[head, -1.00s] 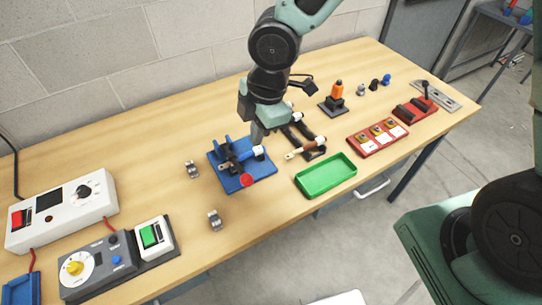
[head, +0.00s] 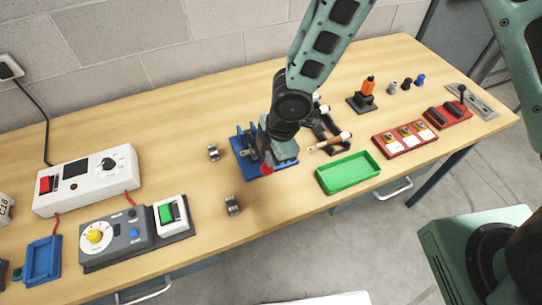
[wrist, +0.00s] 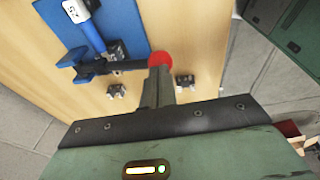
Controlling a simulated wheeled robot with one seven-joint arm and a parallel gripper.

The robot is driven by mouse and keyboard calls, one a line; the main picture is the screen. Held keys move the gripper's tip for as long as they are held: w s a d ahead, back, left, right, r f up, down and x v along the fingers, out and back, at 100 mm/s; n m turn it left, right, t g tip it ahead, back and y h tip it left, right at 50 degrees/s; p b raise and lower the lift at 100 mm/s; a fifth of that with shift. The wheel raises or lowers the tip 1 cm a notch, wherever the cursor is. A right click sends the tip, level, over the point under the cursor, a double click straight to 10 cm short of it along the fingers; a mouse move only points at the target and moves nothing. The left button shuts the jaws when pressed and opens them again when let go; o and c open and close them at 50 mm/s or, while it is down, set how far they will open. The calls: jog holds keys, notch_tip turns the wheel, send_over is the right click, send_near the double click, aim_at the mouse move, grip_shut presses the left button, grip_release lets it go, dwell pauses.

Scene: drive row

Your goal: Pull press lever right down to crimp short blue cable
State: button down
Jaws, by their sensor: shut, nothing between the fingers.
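The blue press (head: 246,163) stands on the bench, mostly hidden behind my gripper in the head view; its blue base (wrist: 52,18) also shows in the wrist view. Its dark lever (wrist: 118,66) ends in a red knob (wrist: 160,60), also seen in the head view (head: 267,170). The short blue cable (wrist: 92,36), with a white label, lies in the press, crossing near the lever. My gripper (wrist: 159,76) is shut and empty, its fingertips at the knob, overlapping its near edge. I cannot tell whether they touch it, nor how low the lever is.
Small metal clips (head: 213,152) (head: 232,204) stand left of and in front of the press. A green tray (head: 348,174) and another cable (head: 331,142) lie right. A white power unit (head: 88,180) and grey control box (head: 115,237) are at left.

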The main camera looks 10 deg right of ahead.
jog(key=shift+f, duration=0.25)
jog(key=shift+f, duration=0.1)
